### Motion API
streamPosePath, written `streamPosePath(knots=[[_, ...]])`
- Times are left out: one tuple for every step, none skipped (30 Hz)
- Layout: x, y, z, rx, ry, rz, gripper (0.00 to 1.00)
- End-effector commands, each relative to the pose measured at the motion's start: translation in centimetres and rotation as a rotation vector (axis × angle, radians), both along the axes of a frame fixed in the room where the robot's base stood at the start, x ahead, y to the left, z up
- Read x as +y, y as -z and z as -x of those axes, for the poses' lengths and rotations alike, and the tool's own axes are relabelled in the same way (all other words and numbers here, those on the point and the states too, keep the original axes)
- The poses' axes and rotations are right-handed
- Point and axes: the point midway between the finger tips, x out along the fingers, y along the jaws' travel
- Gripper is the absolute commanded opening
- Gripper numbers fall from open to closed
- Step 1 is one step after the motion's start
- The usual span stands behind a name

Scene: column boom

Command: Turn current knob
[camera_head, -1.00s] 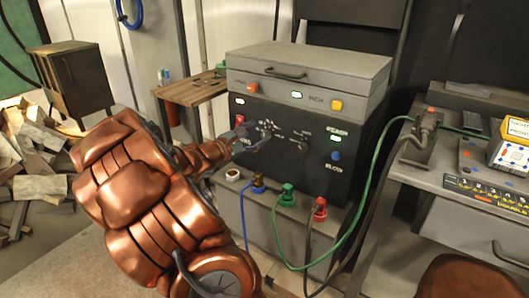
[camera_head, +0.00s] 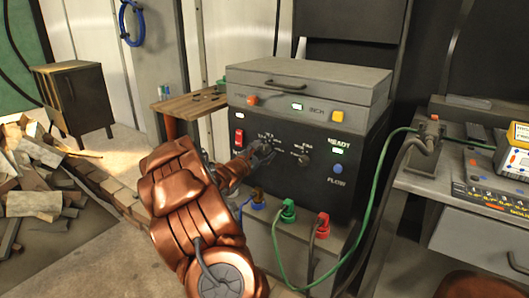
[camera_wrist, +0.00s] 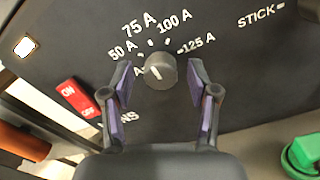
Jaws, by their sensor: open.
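The current knob (camera_wrist: 160,71) is a small round dark grey dial on the black front of the welding machine (camera_head: 318,178). Labels 50 A, 75 A, 100 A and 125 A surround it; another at lower left is partly hidden. A pale line marks its face. My gripper (camera_wrist: 164,85) is open, with one purple-padded finger left of the knob and one right. Gaps show between pads and knob in the wrist view. In the head view my gripper (camera_head: 263,152) is at the panel and largely hides the knob.
A red ON/OFF switch (camera_wrist: 78,97) is left of the knob. A second knob (camera_head: 303,160) is to the right. Cable plugs, including a green one (camera_head: 288,210) and a red one (camera_head: 322,225), stand below the panel. A wooden shelf (camera_head: 185,105) is at left.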

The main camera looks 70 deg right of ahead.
Motion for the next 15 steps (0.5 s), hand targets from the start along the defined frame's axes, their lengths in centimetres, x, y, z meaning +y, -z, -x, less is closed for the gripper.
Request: streamPosePath(knots=[[-0.35, 0.05, 0.08, -0.001, 0.0, 0.0, 0.6], [-0.5, 0.06, 0.12, -0.001, 0.001, 0.0, 0.6], [-0.65, 0.07, 0.17, 0.0, 0.001, 0.0, 0.6], [-0.73, 0.07, 0.21, 0.0, 0.001, 0.0, 0.6], [-0.79, 0.08, 0.23, 0.0, 0.002, -0.001, 0.6], [-0.84, 0.08, 0.24, 0.0, 0.002, -0.001, 0.6], [-0.86, 0.08, 0.25, 0.001, 0.002, -0.001, 0.6], [-0.86, 0.07, 0.25, 0.001, 0.002, -0.001, 0.6], [-0.85, 0.08, 0.25, 0.001, 0.002, -0.001, 0.6], [-0.84, 0.08, 0.24, 0.001, 0.002, -0.001, 0.6], [-0.84, 0.08, 0.24, 0.001, 0.002, -0.001, 0.6], [-0.83, 0.08, 0.23, 0.001, 0.002, -0.001, 0.6], [-0.83, 0.08, 0.23, 0.001, 0.002, -0.001, 0.58], [-0.83, 0.08, 0.23, 0.001, 0.002, -0.001, 0.55], [-0.83, 0.08, 0.22, 0.001, 0.0, -0.002, 0.5]])
